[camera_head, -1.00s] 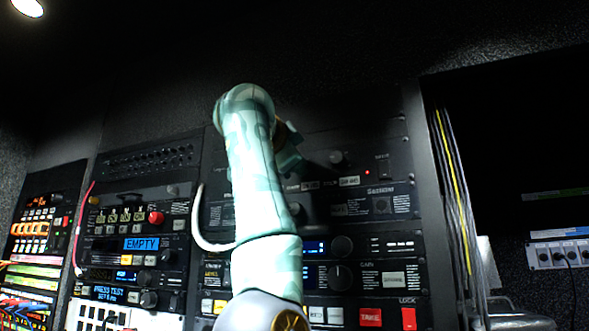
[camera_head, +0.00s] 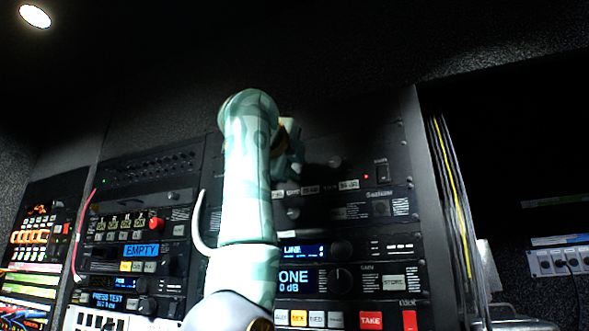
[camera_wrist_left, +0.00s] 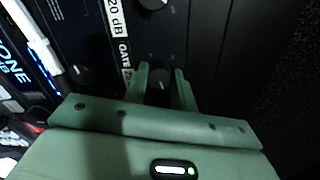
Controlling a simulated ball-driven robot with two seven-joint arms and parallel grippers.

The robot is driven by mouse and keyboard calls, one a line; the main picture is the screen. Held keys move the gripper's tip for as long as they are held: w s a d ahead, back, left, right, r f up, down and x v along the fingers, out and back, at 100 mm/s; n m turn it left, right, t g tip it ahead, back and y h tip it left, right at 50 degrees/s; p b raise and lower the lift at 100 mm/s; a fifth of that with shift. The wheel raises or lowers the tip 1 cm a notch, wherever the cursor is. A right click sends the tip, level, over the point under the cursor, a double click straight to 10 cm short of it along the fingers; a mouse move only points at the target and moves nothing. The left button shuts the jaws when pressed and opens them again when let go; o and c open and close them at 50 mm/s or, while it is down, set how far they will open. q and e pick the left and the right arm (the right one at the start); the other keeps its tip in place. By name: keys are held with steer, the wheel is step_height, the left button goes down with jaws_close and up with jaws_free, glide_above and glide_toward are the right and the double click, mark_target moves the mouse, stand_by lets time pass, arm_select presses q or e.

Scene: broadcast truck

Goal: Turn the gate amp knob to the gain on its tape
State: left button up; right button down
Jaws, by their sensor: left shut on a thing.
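The gate amp knob (camera_wrist_left: 160,78) is a small dark knob on the black rack panel in the left wrist view. A white tape starting "GATE" (camera_wrist_left: 124,55) lies just left of it; the rest of its text is partly hidden by a finger. My left gripper (camera_wrist_left: 160,72) has one green finger on each side of the knob and is shut on it. In the head view my left gripper (camera_head: 294,148) is at the upper rack panel, mostly behind my own arm, and the knob is hidden. The knob's pointer is too dark to read. My right gripper is not in view.
Another tape reads "20 dB" (camera_wrist_left: 115,17), with a second knob (camera_wrist_left: 152,4) near it. A pale cable (camera_head: 199,225) loops left of my arm. Lit displays (camera_head: 302,281) and colored buttons (camera_head: 371,320) sit below. Hanging cables (camera_head: 452,200) run down at right.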

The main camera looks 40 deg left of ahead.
arm_select(q)
steer(key=shift+w+f+m, duration=0.15)
steer(key=shift+f+m, duration=0.1)
steer(key=shift+m, duration=0.35)
steer(key=o, duration=1)
steer(key=shift+d, duration=0.1)
steer(key=shift+r, duration=0.15)
steer(key=shift+s, duration=0.2)
